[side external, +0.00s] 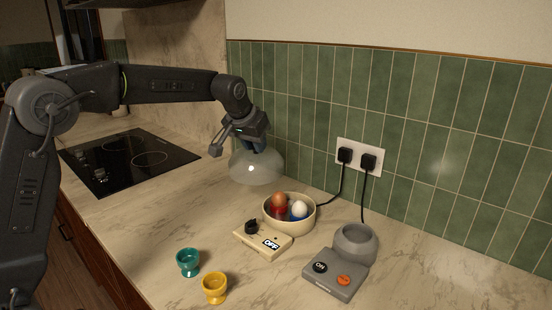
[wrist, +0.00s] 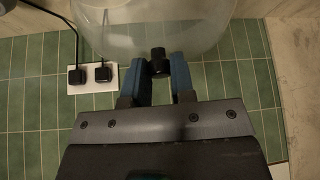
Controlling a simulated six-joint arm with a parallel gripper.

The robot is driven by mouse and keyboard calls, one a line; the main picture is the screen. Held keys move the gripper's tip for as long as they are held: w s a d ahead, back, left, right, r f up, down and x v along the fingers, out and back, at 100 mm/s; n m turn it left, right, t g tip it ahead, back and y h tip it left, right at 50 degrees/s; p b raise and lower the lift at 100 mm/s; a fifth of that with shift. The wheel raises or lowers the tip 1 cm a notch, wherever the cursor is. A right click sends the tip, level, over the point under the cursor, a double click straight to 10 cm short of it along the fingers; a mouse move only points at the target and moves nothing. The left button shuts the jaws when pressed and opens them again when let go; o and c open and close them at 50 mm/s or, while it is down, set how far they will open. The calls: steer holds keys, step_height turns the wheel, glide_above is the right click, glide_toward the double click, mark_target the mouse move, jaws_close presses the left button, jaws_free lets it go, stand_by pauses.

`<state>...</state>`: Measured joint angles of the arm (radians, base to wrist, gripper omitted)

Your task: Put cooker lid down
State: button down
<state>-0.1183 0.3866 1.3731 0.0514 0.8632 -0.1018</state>
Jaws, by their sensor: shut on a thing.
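My gripper (wrist: 159,67) is shut on the black knob (wrist: 158,59) of the clear dome lid. The lid (side external: 256,167) hangs in the air, left of and behind the egg cooker in the side view. In the wrist view the lid (wrist: 150,25) fills the top middle. The cream egg cooker (side external: 289,222) stands uncovered on the counter. A brown egg (side external: 279,200) and a white egg (side external: 299,209) sit in its bowl. Its front panel has a black knob (side external: 252,226) and an OFF label (side external: 271,243).
A grey appliance (side external: 334,272) with a round bowl stands right of the cooker. Teal (side external: 188,262) and yellow (side external: 214,288) egg cups stand in front. A black hob (side external: 128,160) is at left. Cords run to the wall socket (side external: 358,157). Counter between hob and cooker (side external: 185,205) is clear.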

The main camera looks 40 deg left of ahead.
mark_target(245, 153)
steer(key=shift+s+a+r, duration=0.3)
steer(key=shift+a+r, duration=0.1)
steer(key=shift+a, duration=0.2)
steer(key=shift+s+a+r, duration=0.25)
steer(key=shift+a+r, duration=0.1)
steer(key=shift+a, duration=0.2)
steer(key=shift+s, duration=0.1)
steer(key=s+d+f+m+h, duration=0.2)
steer(key=s+d+f+m, duration=0.15)
steer(key=s+d, duration=0.6)
steer(key=s+d+f+m+h, duration=0.25)
steer(key=s+d+m, duration=0.25)
steer(key=s+d, duration=0.4)
steer(key=shift+m+g, duration=0.25)
steer(key=shift+g, duration=0.15)
steer(key=shift+s+d+f, duration=0.3)
steer(key=shift+d+f, duration=1.4)
steer(key=shift+s+d+f, duration=0.3)
steer(key=shift+d+f, duration=1.35)
steer(key=shift+s+d+f, duration=0.3)
steer(key=shift+d+f, duration=1.4)
steer(key=shift+f, duration=0.1)
